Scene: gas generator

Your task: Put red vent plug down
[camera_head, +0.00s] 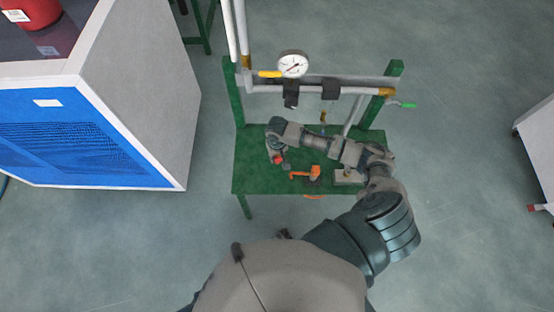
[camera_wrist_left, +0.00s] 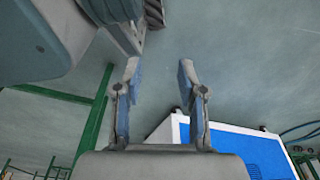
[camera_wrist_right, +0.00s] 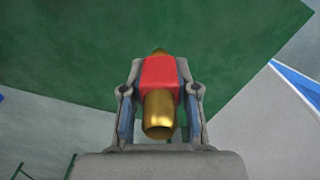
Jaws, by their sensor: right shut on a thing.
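The red vent plug (camera_wrist_right: 160,72) has a red body with brass ends. In the right wrist view my right gripper (camera_wrist_right: 160,88) is shut on its red body, with one finger on each side. In the head view the plug (camera_head: 279,160) is a small red spot at my right gripper (camera_head: 280,163), over the left part of the green table (camera_head: 250,181). I cannot tell whether the plug touches the tabletop. My left gripper (camera_wrist_left: 160,85) is open and empty in the left wrist view, away from the table.
An orange-handled part (camera_head: 309,173) and a pale block (camera_head: 347,178) are on the table right of the plug. Pipes with a gauge (camera_head: 292,64) stand along its back. A blue and white cabinet (camera_head: 140,110) is at left. The table's front-left corner looks clear.

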